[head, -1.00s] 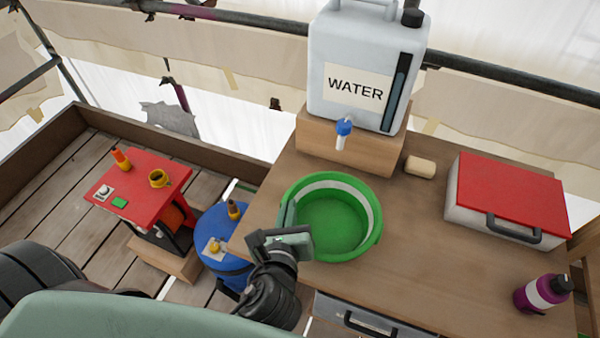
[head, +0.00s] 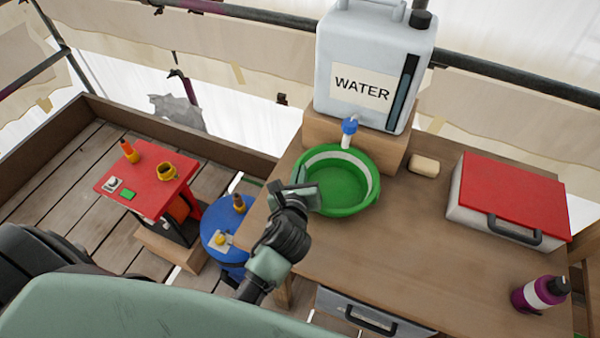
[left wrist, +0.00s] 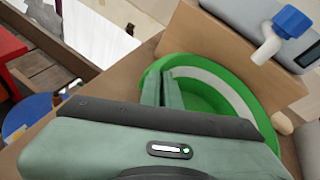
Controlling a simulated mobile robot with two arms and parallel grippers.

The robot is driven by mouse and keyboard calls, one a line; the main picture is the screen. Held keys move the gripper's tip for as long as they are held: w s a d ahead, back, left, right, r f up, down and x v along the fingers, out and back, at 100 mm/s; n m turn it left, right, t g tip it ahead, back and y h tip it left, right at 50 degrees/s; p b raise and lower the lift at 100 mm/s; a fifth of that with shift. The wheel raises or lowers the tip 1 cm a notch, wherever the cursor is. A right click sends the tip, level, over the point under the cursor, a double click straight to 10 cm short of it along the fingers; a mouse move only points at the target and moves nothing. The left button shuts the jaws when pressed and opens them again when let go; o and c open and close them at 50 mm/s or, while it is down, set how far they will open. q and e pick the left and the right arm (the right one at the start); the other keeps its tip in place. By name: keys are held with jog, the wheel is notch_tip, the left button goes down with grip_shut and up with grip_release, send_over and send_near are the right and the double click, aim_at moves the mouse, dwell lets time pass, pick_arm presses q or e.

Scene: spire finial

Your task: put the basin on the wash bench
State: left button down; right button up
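The green basin (head: 343,188), with a pale band inside, is at the back left of the wooden wash bench (head: 400,255), just in front of the water container's tap. It looks upright and at or close to the bench top; its underside is hidden. My left gripper (head: 304,186) is at the basin's left rim. In the left wrist view the two fingers (left wrist: 161,88) straddle the wall of the basin (left wrist: 205,82) and look shut on it. My right gripper is not in view.
The white water container (head: 368,70) stands on a wooden block with its blue tap (head: 349,126) facing the basin. A soap bar (head: 424,166), a red-lidded box (head: 512,200) and a purple bottle (head: 540,293) are to the right. A blue drum (head: 222,238) and red stand (head: 150,185) are left.

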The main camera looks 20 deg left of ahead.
pick_arm(q)
jog(key=c, duration=1.6)
grip_release()
jog(key=shift+c, duration=0.2)
jog(key=v, duration=1.2)
jog(key=shift+b, duration=0.45)
jog(key=shift+r, duration=0.1)
